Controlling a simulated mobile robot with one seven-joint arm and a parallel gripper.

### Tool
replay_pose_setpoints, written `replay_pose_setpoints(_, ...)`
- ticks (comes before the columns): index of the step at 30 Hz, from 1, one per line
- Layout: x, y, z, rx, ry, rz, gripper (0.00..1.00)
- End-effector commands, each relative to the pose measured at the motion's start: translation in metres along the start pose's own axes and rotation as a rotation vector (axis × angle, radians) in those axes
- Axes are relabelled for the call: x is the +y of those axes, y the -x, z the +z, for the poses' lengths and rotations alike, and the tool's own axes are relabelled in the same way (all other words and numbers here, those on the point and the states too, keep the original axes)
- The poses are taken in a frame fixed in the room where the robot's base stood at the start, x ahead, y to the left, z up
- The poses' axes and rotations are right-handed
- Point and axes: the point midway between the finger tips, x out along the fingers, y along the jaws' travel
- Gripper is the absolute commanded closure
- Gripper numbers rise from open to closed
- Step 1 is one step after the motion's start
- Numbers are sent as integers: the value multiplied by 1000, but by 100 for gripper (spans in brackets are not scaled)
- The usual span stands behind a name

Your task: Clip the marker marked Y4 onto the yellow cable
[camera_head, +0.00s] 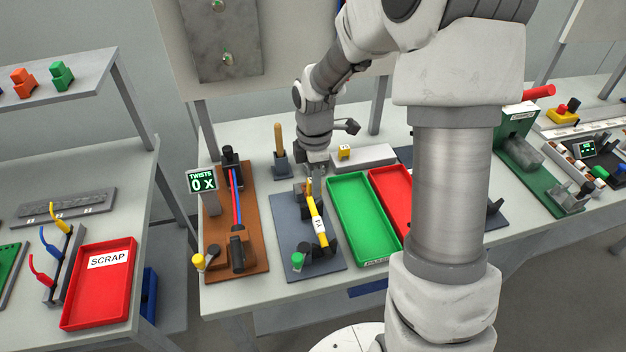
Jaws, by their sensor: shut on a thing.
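The yellow cable (323,238) runs from back to front above a dark blue-grey plate (290,232). A white band (317,222) around its middle has dark print that looks like Y4. My gripper (320,190) points down at the cable's far end. It is shut on a small yellow piece, apparently a marker (309,188), mostly hidden by the fingers; its print cannot be read. I cannot tell whether this piece touches the cable. Another yellow marker (345,152) stands on a light grey block (368,157) behind.
A brown fixture (257,258) with red and blue wires stands left, beside a "TWISTS 0 X" display (202,181). A green tray (362,215) and a red tray (391,184) lie close on the right. An upright wooden handle (278,137) stands behind left.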

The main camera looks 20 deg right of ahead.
Motion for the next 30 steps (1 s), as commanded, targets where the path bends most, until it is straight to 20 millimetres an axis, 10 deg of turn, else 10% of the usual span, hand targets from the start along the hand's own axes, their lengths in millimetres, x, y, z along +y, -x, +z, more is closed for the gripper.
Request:
replay_pose_setpoints(12, 0, 0, 0, 0, 1, 0, 100)
replay_pose_setpoints(30, 0, -53, 0, 0, 1, 0, 100)
